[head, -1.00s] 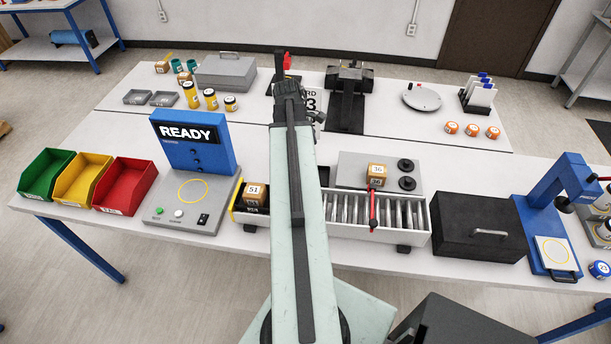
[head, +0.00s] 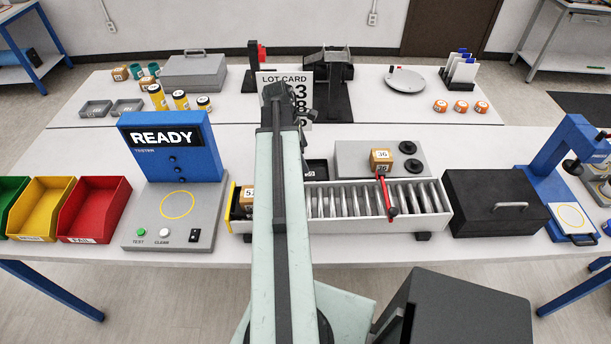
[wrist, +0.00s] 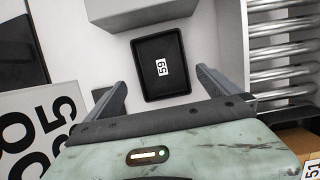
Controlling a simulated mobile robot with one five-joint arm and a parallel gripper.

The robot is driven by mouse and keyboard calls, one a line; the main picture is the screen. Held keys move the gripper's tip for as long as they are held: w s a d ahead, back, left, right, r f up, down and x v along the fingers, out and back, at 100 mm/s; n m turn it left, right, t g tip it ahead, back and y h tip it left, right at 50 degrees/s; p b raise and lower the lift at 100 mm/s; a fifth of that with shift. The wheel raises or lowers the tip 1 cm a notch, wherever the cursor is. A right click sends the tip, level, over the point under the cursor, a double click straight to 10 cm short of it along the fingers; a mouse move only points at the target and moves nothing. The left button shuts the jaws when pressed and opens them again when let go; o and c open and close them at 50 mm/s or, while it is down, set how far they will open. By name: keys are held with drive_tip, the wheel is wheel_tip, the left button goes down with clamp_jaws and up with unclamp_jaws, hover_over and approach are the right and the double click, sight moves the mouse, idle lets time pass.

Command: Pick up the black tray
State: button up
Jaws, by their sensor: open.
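The black tray (wrist: 159,48) is a small shallow rectangular tray with a white label reading 59. It lies flat on the white table in the wrist view. In the head view the black tray (head: 317,169) shows only partly, just right of my arm, which hides its left side. My gripper (wrist: 160,78) is open and empty, its two fingers spread to either side of the tray's near end in the picture. In the head view my gripper (head: 278,100) is seen from behind, and its fingers are hidden.
A white rack with metal rollers (head: 370,228) stands in front of the tray. A grey box (head: 350,158) is right of it, and a lot card (head: 268,77) stands behind. A blue tester (head: 178,160) is at left.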

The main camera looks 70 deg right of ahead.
sight(312, 174)
drive_tip(key=shift+w+b+x, duration=0.2)
drive_tip(key=shift+b+x, duration=0.85)
drive_tip(key=shift+x, duration=0.3)
drive_tip(key=b+x, duration=0.4)
drive_tip(key=x, duration=0.1)
drive_tip(key=shift+a+b, duration=0.15)
drive_tip(key=shift+b, duration=0.2)
drive_tip(key=shift+r, duration=0.15)
drive_tip(key=c, duration=1.1)
drive_tip(key=shift+r+p, duration=0.15)
drive_tip(key=shift+p, duration=0.2)
